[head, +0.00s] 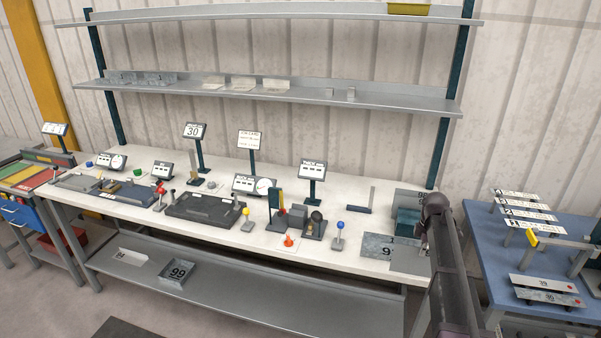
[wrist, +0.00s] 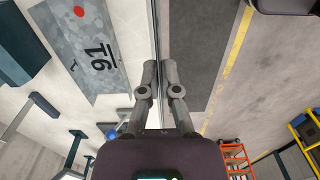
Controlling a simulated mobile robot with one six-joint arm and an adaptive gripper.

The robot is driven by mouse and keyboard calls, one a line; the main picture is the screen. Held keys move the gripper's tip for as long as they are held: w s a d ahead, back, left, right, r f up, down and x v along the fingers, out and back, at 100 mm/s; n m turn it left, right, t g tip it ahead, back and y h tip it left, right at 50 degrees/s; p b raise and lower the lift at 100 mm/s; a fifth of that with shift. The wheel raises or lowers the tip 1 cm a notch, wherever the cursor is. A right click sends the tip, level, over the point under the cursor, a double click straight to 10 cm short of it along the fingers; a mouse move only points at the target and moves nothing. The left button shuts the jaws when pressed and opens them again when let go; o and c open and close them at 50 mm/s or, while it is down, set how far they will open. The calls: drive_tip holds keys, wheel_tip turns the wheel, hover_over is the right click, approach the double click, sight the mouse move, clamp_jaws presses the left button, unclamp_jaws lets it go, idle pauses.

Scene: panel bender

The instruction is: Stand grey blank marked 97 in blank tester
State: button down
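A grey, mottled blank (head: 372,242) lies flat near the right front edge of the bench. Its number starts with 9 in the head view, and part of it is hidden. In the wrist view a mottled grey blank (wrist: 93,58) shows black digits sideways that look like 91 or 97, and a red dot. My gripper (wrist: 159,68) is over the bench's front edge, to the right of this blank in the wrist view. A narrow gap shows between its fingertips, with nothing visibly held. I cannot tell which bench device is the blank tester.
The white bench (head: 340,262) carries several fixtures, signs and knobs, among them a dark tray (head: 205,208) and a blue-knobbed post (head: 339,235). A blue table (head: 480,235) with labelled strips stands at the right. A lower shelf (head: 250,290) holds a part marked 99.

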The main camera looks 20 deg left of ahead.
drive_tip(key=shift+f+b, duration=1.1)
drive_tip(key=shift+f, duration=0.5)
drive_tip(key=shift+d, duration=0.2)
